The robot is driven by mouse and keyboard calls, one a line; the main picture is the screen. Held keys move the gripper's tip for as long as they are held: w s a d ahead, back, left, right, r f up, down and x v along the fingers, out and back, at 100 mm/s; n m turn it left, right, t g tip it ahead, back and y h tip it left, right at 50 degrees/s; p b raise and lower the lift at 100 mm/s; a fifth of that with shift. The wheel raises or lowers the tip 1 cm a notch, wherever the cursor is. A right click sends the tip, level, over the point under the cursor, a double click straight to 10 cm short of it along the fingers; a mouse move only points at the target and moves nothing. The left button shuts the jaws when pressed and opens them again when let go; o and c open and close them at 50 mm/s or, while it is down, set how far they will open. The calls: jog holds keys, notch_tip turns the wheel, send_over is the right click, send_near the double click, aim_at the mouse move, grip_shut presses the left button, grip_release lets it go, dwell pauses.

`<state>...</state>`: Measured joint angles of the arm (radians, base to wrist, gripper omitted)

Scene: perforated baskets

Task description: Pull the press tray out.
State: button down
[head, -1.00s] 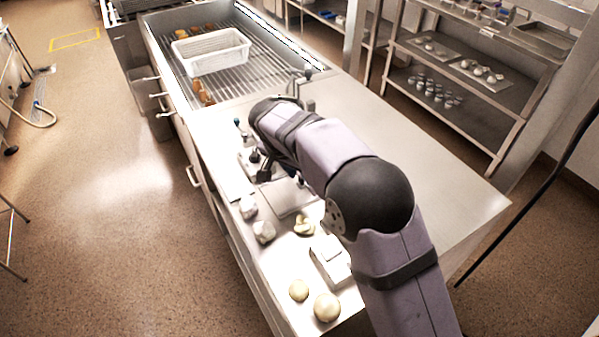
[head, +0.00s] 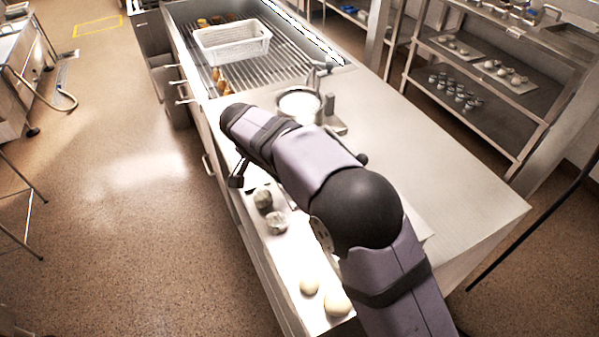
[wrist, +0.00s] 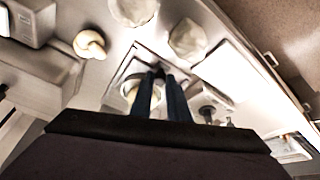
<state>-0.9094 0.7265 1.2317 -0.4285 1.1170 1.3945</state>
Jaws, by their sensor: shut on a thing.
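In the wrist view, my gripper (wrist: 157,76) has its two dark blue fingers close together on a small dark knob (wrist: 158,71). The knob is at the edge of a grey rectangular frame that looks like the press tray (wrist: 122,70). A pale round piece partly shows beside the left finger. In the head view, my gripper (head: 238,175) is over the left edge of the counter, its fingertips mostly unseen. The metal press (head: 332,122) with a round pale plate (head: 299,105) stands behind my arm. My arm hides the tray there.
Wrapped-looking lumps (head: 276,222) and round pale balls (head: 337,303) lie along the counter's left front edge. A white perforated basket (head: 232,46) stands on the slatted rack at the back. The counter's right side (head: 440,190) is clear.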

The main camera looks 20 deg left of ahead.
jog(key=shift+s+a, duration=0.15)
jog(key=shift+a, duration=0.05)
jog(key=c, duration=1.7)
grip_release()
jog(key=shift+s+r, duration=0.1)
jog(key=shift+b+v, duration=0.6)
jog(key=shift+v, duration=3.05)
